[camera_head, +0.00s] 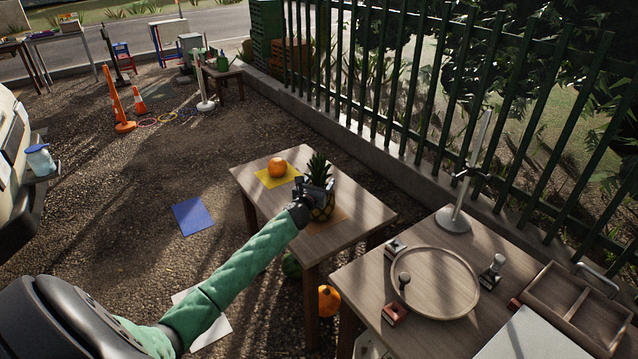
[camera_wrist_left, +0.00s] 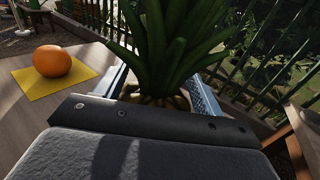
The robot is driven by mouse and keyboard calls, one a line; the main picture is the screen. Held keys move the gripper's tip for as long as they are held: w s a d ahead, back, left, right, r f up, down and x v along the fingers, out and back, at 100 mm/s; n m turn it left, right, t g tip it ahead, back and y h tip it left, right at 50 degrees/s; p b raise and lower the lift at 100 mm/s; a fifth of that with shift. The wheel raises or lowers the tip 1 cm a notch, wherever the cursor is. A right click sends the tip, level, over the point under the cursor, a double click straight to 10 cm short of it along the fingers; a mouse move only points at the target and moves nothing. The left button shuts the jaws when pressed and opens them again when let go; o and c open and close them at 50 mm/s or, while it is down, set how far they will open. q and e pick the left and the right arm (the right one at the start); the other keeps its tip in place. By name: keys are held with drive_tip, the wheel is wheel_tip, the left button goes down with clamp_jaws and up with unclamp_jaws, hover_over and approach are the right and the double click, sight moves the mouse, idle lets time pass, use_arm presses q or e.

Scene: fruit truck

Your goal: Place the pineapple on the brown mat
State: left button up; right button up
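The pineapple (camera_head: 321,206) stands upright at the right end of the small wooden table, over the brown mat (camera_head: 331,222). Part of the mat shows past its base; whether the base touches the mat is hidden. My left gripper (camera_head: 313,193) is at the pineapple from the near left side. In the left wrist view the leaves (camera_wrist_left: 172,40) rise in front of me, with one finger of my left gripper (camera_wrist_left: 160,92) on each side of the yellow body. I cannot tell whether the fingers press on it. My right gripper is not in view.
An orange (camera_head: 277,167) sits on a yellow mat (camera_head: 264,179) at the table's left end. A second table (camera_head: 430,330) with a round wooden tray (camera_head: 455,265) and a stand is at the right. A green fence (camera_head: 430,90) runs behind. A pumpkin (camera_head: 328,300) lies below.

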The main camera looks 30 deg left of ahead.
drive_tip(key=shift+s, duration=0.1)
use_arm(q)
drive_tip(key=shift+s, duration=0.25)
drive_tip(key=s, duration=0.1)
drive_tip(key=s+b, duration=0.1)
drive_tip(key=s, duration=0.1)
drive_tip(key=shift+s+d+f, duration=0.1)
drive_tip(key=shift+s+d, duration=0.1)
drive_tip(key=shift+d, duration=0.15)
drive_tip(key=s+d+b, duration=0.1)
drive_tip(key=s, duration=0.7)
drive_tip(key=shift+d+b, duration=0.3)
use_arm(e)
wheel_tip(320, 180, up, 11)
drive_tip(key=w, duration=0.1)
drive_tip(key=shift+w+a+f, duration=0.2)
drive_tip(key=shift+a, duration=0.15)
